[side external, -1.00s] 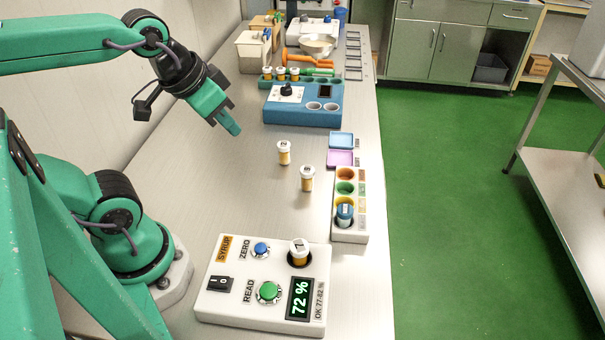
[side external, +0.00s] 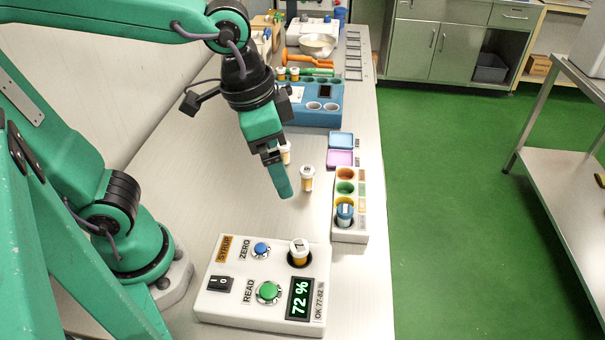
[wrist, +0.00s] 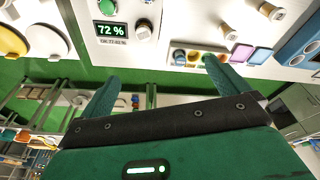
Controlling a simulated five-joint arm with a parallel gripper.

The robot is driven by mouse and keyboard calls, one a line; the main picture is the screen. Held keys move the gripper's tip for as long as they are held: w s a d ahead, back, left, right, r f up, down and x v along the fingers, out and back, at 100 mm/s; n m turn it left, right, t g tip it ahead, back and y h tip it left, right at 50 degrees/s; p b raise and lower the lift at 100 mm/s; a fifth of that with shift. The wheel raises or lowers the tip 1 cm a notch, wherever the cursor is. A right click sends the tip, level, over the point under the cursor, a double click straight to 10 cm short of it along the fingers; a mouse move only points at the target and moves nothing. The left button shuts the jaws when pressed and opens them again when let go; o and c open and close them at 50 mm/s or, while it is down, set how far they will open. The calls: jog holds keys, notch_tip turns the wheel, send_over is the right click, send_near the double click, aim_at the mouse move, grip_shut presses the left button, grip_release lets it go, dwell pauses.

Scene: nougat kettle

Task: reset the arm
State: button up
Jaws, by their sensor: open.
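My gripper (side external: 279,172) hangs over the bench, its fingers pointing down, left of the small capped vials. In the wrist view my gripper (wrist: 160,88) shows two green fingers spread apart with nothing between them. One white-capped vial (side external: 307,179) stands on the bench just right of the fingers. Another vial (side external: 286,153) stands partly hidden behind my gripper. The white syrup meter (side external: 225,300) holds a capped vial (side external: 299,252) in its socket, and its display (side external: 299,298) reads 72 %.
A white rack (side external: 349,235) with coloured wells holds a blue-capped vial (side external: 344,213). Blue and purple trays (side external: 341,158) lie behind it. A blue device (side external: 320,118) and orange-handled tools stand farther back. Bare bench lies left of the vials.

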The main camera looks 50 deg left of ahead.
jog(key=s+d+f+m+g+y, duration=0.1)
jog(key=s+d+m, duration=0.3)
jog(key=d, duration=0.7)
jog(key=shift+d+f+g, duration=0.2)
jog(key=shift+f+g, duration=0.2)
jog(key=shift+g, duration=0.3)
notch_tip(320, 180, down, 10)
jog(key=shift+r, duration=0.15)
dwell(0.5)
notch_tip(320, 180, up, 10)
dwell(0.6)
jog(key=shift+a, duration=0.1)
